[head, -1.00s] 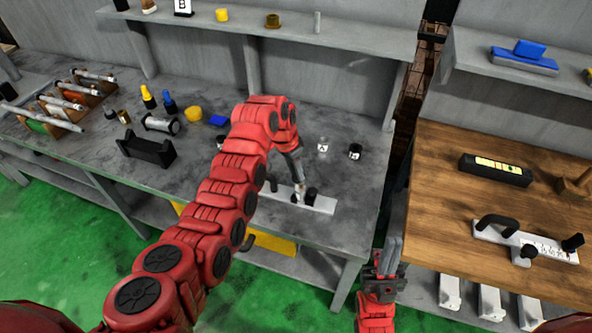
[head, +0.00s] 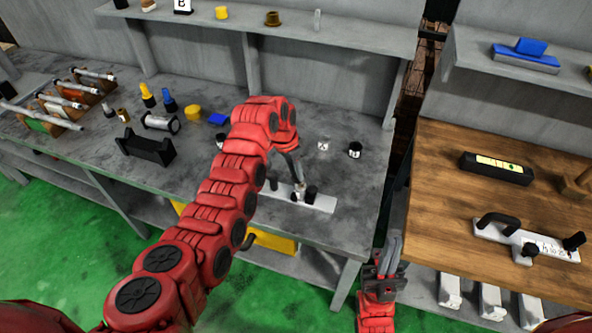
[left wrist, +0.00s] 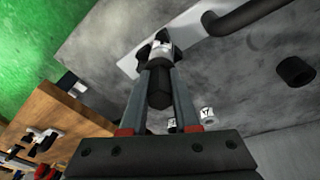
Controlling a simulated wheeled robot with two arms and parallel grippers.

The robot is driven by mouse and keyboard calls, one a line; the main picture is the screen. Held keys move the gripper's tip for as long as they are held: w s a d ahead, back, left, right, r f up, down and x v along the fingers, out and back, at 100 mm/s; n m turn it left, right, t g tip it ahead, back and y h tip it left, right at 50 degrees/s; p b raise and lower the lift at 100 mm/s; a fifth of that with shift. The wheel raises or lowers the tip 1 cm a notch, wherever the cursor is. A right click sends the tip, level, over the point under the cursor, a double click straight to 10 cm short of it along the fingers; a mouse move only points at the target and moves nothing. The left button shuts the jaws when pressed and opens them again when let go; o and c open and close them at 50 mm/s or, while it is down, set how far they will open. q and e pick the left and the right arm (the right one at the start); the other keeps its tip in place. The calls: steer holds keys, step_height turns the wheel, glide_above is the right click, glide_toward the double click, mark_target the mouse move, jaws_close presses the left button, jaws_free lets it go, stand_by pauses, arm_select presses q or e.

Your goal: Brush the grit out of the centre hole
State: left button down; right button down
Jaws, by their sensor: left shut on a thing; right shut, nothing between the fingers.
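My left gripper (head: 297,182) reaches down over the grey bench at a white plate (head: 322,204) with black fittings. In the left wrist view its fingers (left wrist: 161,72) are shut on a black cylindrical piece (left wrist: 160,92), perhaps the brush handle. Just beyond the fingertips, a small white or silver part (left wrist: 162,47) stands among black knobs on the plate; I cannot tell if the held piece touches it. The centre hole and any grit are too small or hidden to make out. My right gripper (head: 394,243) is shut and empty, in front of the gap between the benches.
A small jar (head: 354,150) and a clear one (head: 323,145) stand behind the plate. A black V-shaped block (head: 146,147) and a rack of rods (head: 62,108) are at left. The wooden bench (head: 450,200) holds another white plate with a black handle (head: 497,221).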

arm_select(q)
steer(key=shift+s+a, duration=0.1)
steer(key=shift+a, duration=0.15)
steer(key=shift+d+b, duration=0.3)
steer(key=shift+b, duration=0.25)
steer(key=shift+w+d, duration=0.25)
steer(key=shift+w, duration=0.05)
steer(key=shift+s+a, duration=0.1)
steer(key=shift+a, duration=0.05)
steer(key=shift+s+a, duration=0.3)
steer(key=shift+a, duration=0.05)
steer(key=shift+w+d+b, duration=0.35)
steer(key=shift+d+b, duration=0.1)
steer(key=shift+b, duration=0.35)
steer(key=shift+a, duration=0.1)
